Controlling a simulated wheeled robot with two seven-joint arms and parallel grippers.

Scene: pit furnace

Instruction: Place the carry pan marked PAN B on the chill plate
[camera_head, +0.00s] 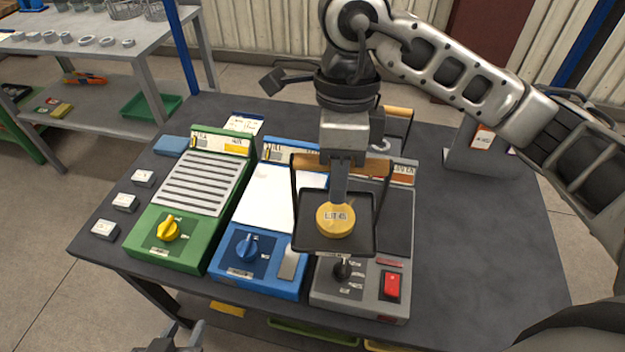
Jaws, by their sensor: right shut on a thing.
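My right gripper (339,188) is shut on the wooden handle (308,161) of a dark square carry pan (310,240). A round yellow piece with a "LOT" label (336,219) lies in the pan. No PAN B mark is readable on it. The pan hangs in front of the grey unit and overlaps the right edge of the blue unit in the picture; its height above them is hard to tell. The blue unit's label seems to end in "ILL", and its pale plate (268,195), apparently the chill plate, shows no load. My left gripper (172,340) is partly cut off at the bottom edge.
The green unit (160,240) with a slotted top stands left of the blue unit (230,270). The grey unit (330,288) has a red switch. Another wooden handle (397,111) shows behind my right gripper.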

